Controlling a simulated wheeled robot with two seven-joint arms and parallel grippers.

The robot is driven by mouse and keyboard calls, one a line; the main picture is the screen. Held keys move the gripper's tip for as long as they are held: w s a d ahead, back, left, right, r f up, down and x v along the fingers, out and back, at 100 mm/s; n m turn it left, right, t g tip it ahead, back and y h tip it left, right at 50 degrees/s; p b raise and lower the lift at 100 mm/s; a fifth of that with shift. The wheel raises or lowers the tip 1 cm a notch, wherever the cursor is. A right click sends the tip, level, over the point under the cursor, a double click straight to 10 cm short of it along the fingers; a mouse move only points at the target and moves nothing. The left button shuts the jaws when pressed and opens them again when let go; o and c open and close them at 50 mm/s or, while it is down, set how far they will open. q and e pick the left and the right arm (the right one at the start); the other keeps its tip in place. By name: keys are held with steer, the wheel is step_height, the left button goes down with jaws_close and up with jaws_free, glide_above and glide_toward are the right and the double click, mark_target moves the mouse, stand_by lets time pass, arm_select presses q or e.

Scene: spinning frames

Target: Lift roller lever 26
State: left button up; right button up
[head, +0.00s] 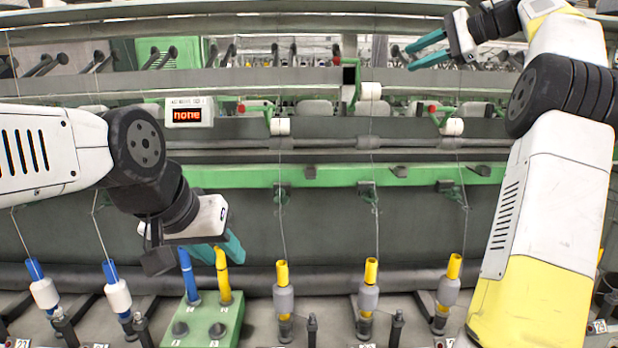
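Three white rollers on the frame show in the head view: a left one (280,126), a middle one (370,91) that sits higher, and a right one (452,127). Green levers with red tips show beside the left (256,108) and right (445,110) rollers. I cannot read which lever is 26. My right gripper (427,50) is at the upper right, above the right roller, with its two teal fingers apart and nothing between them. My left gripper (222,250) is low at the left, by the blue and yellow tubes; its fingers are partly hidden.
A green box (215,325) holds a blue tube (188,275) and a yellow tube (223,275). Several bobbins stand along the front, some blue-topped, some yellow-topped. Thin threads run up from the bobbins. A green rail (320,175) crosses the frame.

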steer(key=s+a+f+n+g+h, duration=0.2)
steer(key=s+a+f+n+h, duration=0.3)
steer(key=s+a+f, duration=0.7)
steer(key=s+f+n+h, duration=0.3)
steer(key=s+f+n, duration=0.5)
steer(key=s+f, duration=1.1)
steer(key=s, duration=0.3)
steer(key=shift+s+a+f, duration=0.15)
steer(key=shift+a, duration=0.15)
